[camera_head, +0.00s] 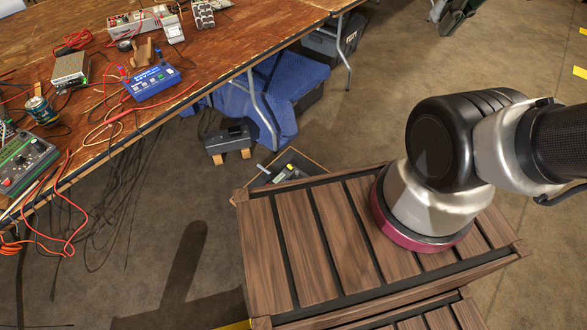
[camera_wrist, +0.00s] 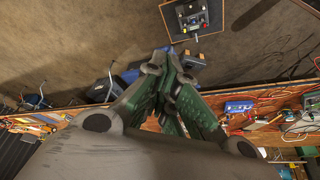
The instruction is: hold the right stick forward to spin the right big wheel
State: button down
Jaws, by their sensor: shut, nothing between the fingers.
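My gripper (camera_wrist: 165,72) shows in the wrist view, its dark green fingers brought together and empty. It points over the floor beside the workbench and touches nothing that I can see. Past the fingertips, at the top, a dark box with small bright parts (camera_wrist: 192,14) sits on a wooden-edged board or tray; it is too small to tell whether it bears a stick. In the head view my gripper is out of frame. I cannot make out the right stick or the right big wheel in either view.
The wooden workbench (camera_head: 108,62) carries a blue charger (camera_head: 152,82), a green-panelled device (camera_head: 25,165) and many cables. Below stand a grey device on wooden blocks (camera_head: 228,137), a blue cloth (camera_head: 285,85) and a small tray (camera_head: 305,168).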

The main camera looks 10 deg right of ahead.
dwell(0.3)
jog(key=w+a+f+m+g+y, duration=0.1)
jog(key=w+a+f+m+y, duration=0.2)
jog(key=w, duration=0.7)
jog(key=w+a+f+m, duration=0.3)
jog(key=w+a+f, duration=0.15)
jog(key=w, duration=0.55)
jog(key=w+f+m+y, duration=0.1)
jog(key=w+f+m, duration=0.2)
jog(key=w+f, duration=0.5)
jog(key=w+f+m, duration=0.2)
jog(key=w+f, duration=0.2)
jog(key=f, duration=0.7)
notch_tip(320, 180, down, 19)
jog(key=w+m+g, duration=0.1)
jog(key=w+m, duration=0.1)
jog(key=m, duration=0.3)
jog(key=s+f+m, duration=0.2)
jog(key=s+f, duration=0.2)
jog(key=f, duration=0.7)
jog(key=s+f+m+g+h, duration=0.1)
jog(key=s+f+m, duration=0.2)
jog(key=f, duration=0.8)
jog(key=shift+s+d+f+m, duration=0.15)
jog(key=shift+s+m, duration=0.15)
jog(key=shift+s, duration=0.55)
